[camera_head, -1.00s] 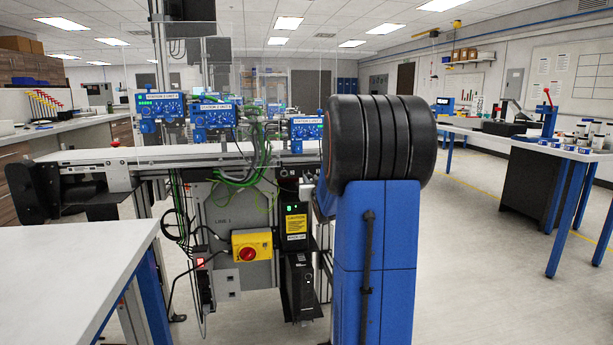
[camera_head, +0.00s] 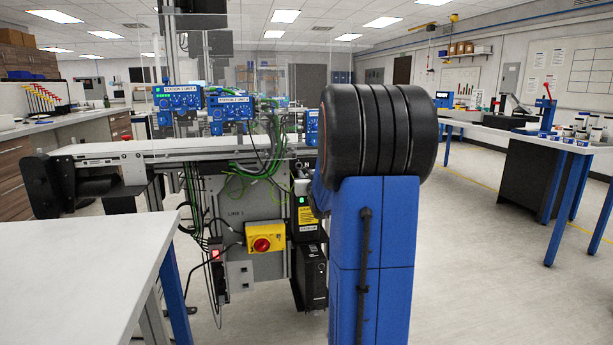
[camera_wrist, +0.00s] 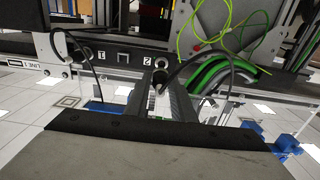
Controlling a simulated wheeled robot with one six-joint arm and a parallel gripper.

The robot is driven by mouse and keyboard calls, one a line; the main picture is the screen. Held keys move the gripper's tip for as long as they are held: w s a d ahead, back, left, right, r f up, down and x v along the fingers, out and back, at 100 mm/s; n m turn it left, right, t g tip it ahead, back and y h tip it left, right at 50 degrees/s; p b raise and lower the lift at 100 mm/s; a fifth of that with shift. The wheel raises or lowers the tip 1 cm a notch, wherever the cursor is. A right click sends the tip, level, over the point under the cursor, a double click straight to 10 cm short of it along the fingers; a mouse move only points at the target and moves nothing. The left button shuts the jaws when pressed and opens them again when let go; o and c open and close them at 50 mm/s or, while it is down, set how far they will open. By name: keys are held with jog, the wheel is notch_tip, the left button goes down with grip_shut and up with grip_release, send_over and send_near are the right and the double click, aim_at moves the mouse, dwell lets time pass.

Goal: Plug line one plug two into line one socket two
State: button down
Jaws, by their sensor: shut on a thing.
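My gripper (camera_wrist: 165,100) is at the lower middle of the wrist view, its fingers closed on a small dark plug (camera_wrist: 160,88). A thin black cable (camera_wrist: 205,53) arches from there up and to the right. The plug is small and partly hidden between the fingers. Just beyond is a dark panel strip (camera_wrist: 128,57) with white markings, including a "2" (camera_wrist: 152,59), and dark round shapes beside them. The plug is near the "2"; I cannot tell whether it touches a socket. In the head view the gripper is hidden.
A second black cable (camera_wrist: 92,70) hangs left of the gripper. Green cables (camera_wrist: 215,72) lie close on the right. In the head view, a yellow switch box (camera_head: 265,237) is on the line's front, and a white table (camera_head: 80,260) stands at front left.

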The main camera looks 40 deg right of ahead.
aim_at(302, 169)
jog(key=shift+w, duration=0.15)
jog(key=shift+x, duration=2.45)
jog(key=shift+x, duration=0.75)
dwell(0.7)
jog(key=c, duration=1.4)
grip_release()
jog(key=shift+c, duration=0.2)
jog(key=v, duration=1.7)
jog(key=shift+a, duration=0.25)
